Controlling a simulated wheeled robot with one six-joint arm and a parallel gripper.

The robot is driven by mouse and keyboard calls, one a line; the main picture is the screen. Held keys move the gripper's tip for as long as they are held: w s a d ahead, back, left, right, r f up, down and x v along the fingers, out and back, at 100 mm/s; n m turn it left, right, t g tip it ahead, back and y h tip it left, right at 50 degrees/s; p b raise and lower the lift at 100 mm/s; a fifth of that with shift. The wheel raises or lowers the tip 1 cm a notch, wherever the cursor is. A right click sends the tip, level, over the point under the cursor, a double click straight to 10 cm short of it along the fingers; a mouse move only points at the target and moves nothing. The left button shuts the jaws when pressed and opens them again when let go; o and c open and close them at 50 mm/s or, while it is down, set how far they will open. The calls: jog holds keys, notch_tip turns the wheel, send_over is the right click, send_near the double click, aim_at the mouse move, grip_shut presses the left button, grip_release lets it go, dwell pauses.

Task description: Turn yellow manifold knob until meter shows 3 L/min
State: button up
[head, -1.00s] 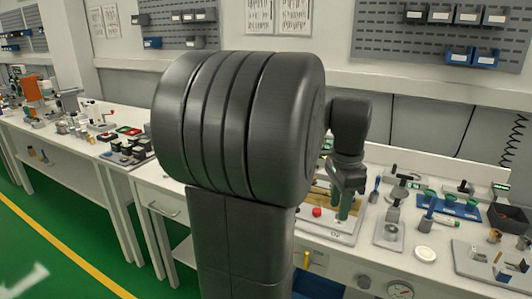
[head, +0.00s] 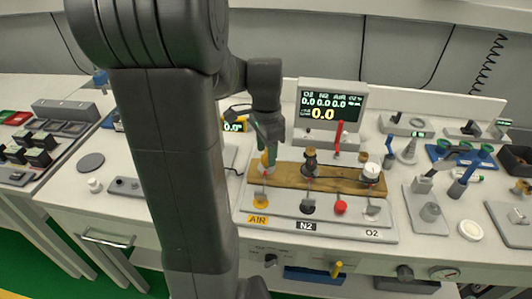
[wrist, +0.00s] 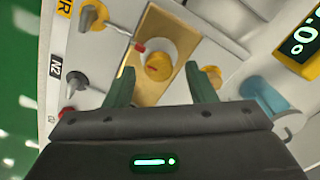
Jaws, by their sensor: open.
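The yellow manifold knob (head: 266,166) stands at the left end of a brass-coloured block (head: 328,181).
A black knob (head: 311,160) and a white knob (head: 371,172) share the block. Small valves, one yellow (head: 261,199), stand in front near AIR, N2 and O2 labels. A red lever (head: 339,135) stands behind. A small yellow display (head: 234,126) is at left.

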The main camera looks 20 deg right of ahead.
jog(key=shift+s+f, duration=0.1)
jog(key=shift+f, duration=0.55)
jog(key=c, duration=1)
jog(key=shift+o, duration=0.2)
